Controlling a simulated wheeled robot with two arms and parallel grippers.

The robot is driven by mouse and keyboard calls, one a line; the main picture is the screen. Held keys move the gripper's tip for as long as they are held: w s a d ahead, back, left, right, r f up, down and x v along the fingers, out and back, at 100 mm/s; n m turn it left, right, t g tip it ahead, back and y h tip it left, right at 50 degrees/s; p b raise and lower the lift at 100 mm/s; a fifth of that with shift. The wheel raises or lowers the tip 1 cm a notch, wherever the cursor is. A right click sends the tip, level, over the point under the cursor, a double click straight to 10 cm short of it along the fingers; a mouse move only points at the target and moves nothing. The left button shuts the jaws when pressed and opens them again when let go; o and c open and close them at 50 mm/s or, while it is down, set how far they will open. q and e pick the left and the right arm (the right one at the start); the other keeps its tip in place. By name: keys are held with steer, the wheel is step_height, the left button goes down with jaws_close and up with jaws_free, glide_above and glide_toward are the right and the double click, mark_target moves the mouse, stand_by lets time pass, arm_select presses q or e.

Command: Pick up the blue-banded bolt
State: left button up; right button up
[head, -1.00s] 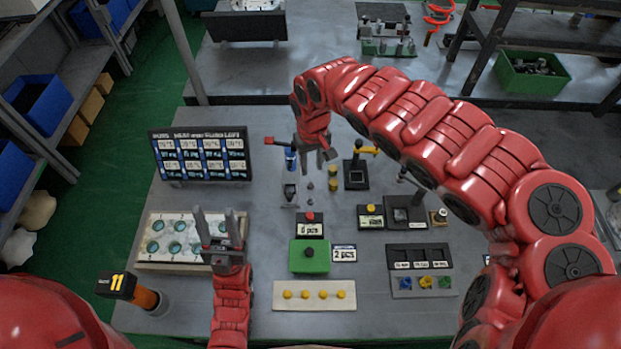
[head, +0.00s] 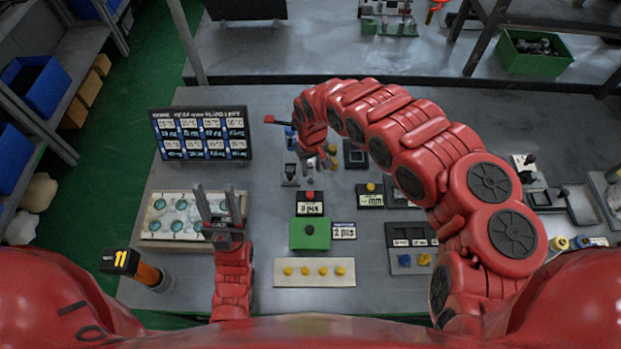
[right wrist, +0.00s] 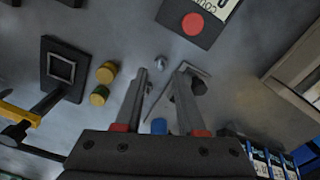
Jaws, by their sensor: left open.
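A small grey bolt-like piece (right wrist: 160,63) stands on the table, seen between and just beyond my right fingertips in the right wrist view; I cannot make out a blue band on it. A blue cylinder top (right wrist: 158,126) shows between the finger bases in that view; in the head view the blue cylinder (head: 290,135) is partly hidden behind my right gripper. My right gripper (right wrist: 162,72) has its fingers apart with nothing clamped; in the head view it (head: 319,163) hangs over the back middle of the table. My left gripper (head: 222,195) is open and empty, pointing up beside the white tray.
Yellow-topped cylinders (right wrist: 105,72) and a black square stand (right wrist: 62,68) are beside the right gripper. A small black fixture (head: 290,171) stands left of it. A label board (head: 201,135), white hole tray (head: 160,237) and green block (head: 308,234) are around.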

mark_target(311, 177)
steer(key=shift+a+f, duration=0.1)
steer(key=shift+f, duration=0.4)
step_height(311, 177, down, 4)
steer(key=shift+w+a+r+p, duration=0.15)
steer(key=shift+r+p, duration=0.1)
steer(key=shift+p, duration=0.55)
steer(key=shift+f, duration=0.35)
jaws_close()
